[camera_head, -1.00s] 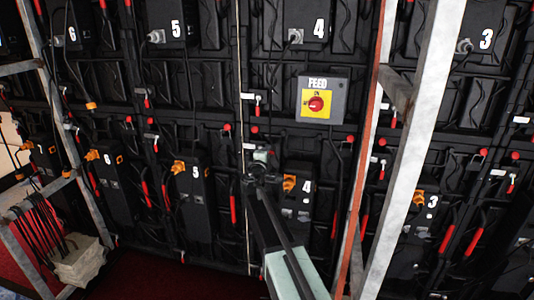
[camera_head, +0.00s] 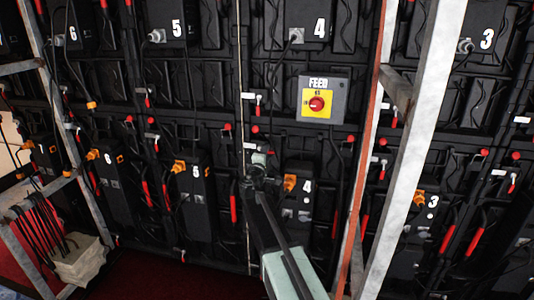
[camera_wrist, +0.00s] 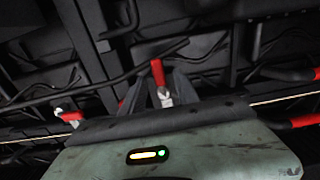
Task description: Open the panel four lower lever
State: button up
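The lower unit marked 4 (camera_head: 297,215) stands right of my gripper in the head view, with an orange plug at its upper left. My gripper (camera_head: 259,163) is up against the wall at the upper left of that unit. In the wrist view, a small red-tipped lever (camera_wrist: 158,73) with a silver base lies between the dark fingers of my gripper (camera_wrist: 165,80). The fingers stand apart on either side of it. Whether they touch it cannot be seen. In the head view, my gripper hides this lever.
A FEED box with a red knob (camera_head: 316,103) is above right of my gripper. A metal upright (camera_head: 409,150) stands right of my arm. Black cables and other red levers (camera_head: 233,209) surround it. A second frame (camera_head: 70,160) and a pale bag (camera_head: 83,262) are at left.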

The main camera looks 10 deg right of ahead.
jog(key=v, duration=0.5)
jog(key=shift+s+a, duration=0.2)
jog(key=shift+s, duration=0.1)
jog(key=shift+r, duration=0.1)
